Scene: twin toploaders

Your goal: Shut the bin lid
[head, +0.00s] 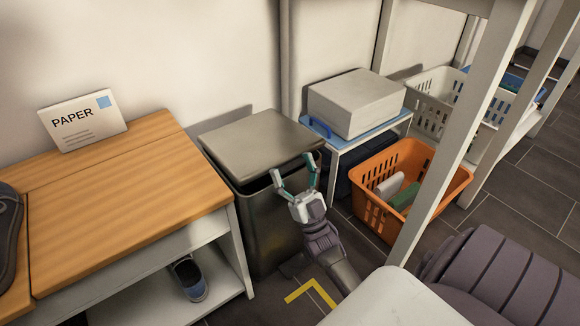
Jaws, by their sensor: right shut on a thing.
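The bin (270,225) is a dark metal box standing on the floor between the wooden bench and the low white table. Its flat grey-brown lid (255,143) lies over the top, and a dark gap shows under the lid's front edge. My right gripper (294,168) is at the lid's front right edge, its fingertips on that edge. It is shut on the lid, though the fingers look spread and the exact contact is hard to see. My left gripper is not in view.
A wooden bench (130,190) with a PAPER sign (82,122) stands left of the bin. To the right are a white table (370,137) with a grey box (357,103), an orange basket (380,205) and a pale shelf post (440,170).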

